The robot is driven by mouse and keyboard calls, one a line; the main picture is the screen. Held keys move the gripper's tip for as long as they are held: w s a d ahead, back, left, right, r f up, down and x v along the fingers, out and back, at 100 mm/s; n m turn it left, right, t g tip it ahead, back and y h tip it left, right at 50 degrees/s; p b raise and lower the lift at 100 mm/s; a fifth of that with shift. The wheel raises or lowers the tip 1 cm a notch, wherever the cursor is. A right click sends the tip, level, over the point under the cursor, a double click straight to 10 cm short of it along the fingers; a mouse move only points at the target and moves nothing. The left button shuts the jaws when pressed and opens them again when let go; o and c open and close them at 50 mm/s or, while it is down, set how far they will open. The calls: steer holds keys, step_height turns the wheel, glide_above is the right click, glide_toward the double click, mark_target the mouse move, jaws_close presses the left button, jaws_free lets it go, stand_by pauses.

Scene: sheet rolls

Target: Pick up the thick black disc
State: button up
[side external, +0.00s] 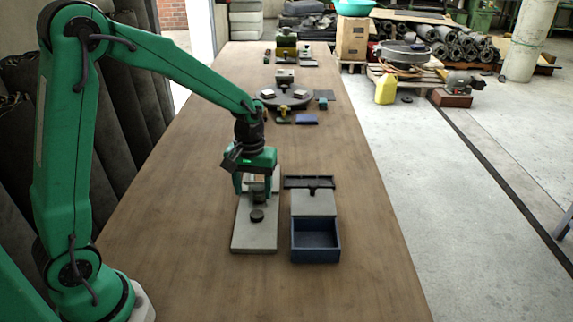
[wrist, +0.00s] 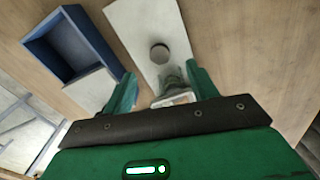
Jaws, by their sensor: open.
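A dark round disc (side external: 257,215) lies on a long light grey plate (side external: 254,241). In the wrist view the disc (wrist: 160,54) sits on the pale plate (wrist: 135,18), just beyond my fingertips. My gripper (side external: 257,190) is open and points down over the far part of the plate, behind the disc. In the wrist view my gripper (wrist: 160,70) has its two green fingers spread apart. A second dark, short piece (side external: 258,196) shows between the fingers, partly hidden; I cannot tell its exact shape or whether it is touched.
A blue open box (side external: 316,257) stands right of the plate, with a grey slab (side external: 313,203) and a dark tray (side external: 309,182) behind it. A round dark turntable (side external: 287,99) stands farther back. The table's near part is clear.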

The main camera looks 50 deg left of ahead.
mark_target(256, 216)
steer(key=shift+w+f, duration=0.1)
steer(key=shift+f, duration=3.8)
steer(key=shift+c, duration=0.5)
steer(key=c, duration=1)
